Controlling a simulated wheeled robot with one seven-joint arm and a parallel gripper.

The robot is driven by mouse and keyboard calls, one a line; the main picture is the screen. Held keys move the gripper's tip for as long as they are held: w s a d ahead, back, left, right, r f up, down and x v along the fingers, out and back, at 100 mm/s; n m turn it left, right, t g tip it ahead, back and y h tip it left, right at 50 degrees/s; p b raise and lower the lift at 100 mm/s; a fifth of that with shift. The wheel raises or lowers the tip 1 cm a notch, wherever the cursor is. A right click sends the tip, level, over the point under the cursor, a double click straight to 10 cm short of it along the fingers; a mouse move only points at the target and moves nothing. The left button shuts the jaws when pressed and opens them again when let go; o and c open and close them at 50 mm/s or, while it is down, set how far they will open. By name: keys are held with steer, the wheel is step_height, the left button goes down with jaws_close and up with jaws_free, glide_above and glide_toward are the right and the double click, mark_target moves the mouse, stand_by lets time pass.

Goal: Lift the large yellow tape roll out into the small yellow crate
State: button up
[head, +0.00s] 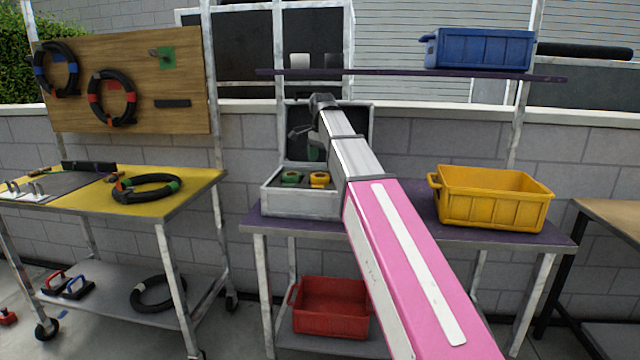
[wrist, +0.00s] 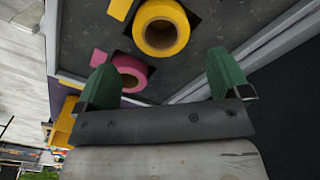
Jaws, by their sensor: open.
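The large yellow tape roll (wrist: 142,22) lies in a dark insert of the open case, its hole facing up, in the upper middle of the wrist view. In the head view a yellow roll (head: 319,184) sits in the case (head: 300,204). My gripper (wrist: 160,79) is open and empty, its green fingertips wide apart. The yellow roll lies beyond the fingertips, not between them. A pink roll (wrist: 121,63) lies close to the left fingertip, which partly overlaps its surroundings. The yellow crate (head: 490,212) stands on the same bench, right of my arm.
A green roll (head: 290,178) is left of the yellow one. The case's raised lid stands behind. A shelf (head: 400,74) with a blue crate (head: 480,50) spans above the bench. A red crate (head: 331,308) is below. A yellow-topped cart (head: 100,200) stands left.

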mark_target(321, 174)
steer(key=shift+a+f, duration=0.1)
steer(key=shift+f, duration=2.75)
steer(key=c, duration=1)
